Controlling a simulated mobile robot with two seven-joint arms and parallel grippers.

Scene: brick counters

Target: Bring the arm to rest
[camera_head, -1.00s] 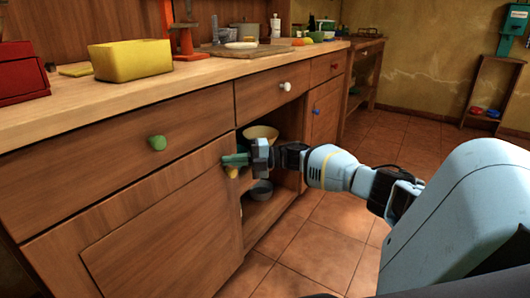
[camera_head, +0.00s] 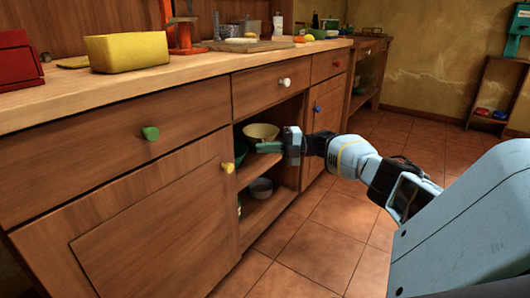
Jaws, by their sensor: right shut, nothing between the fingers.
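My right arm comes in from the lower right, light blue with dark joints. Its right gripper (camera_head: 268,147) is shut and empty, with green fingers pointing left in front of the open cabinet shelf. It is apart from the yellow knob (camera_head: 228,168) on the wooden sliding door (camera_head: 150,215). The door stands to the left of the open compartment. My left gripper is not in view.
The open cabinet holds a cream bowl (camera_head: 261,131) on its upper shelf and a grey bowl (camera_head: 261,187) below. The wooden counter (camera_head: 200,75) bears a yellow container (camera_head: 127,51). The tiled floor (camera_head: 310,235) in front is clear.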

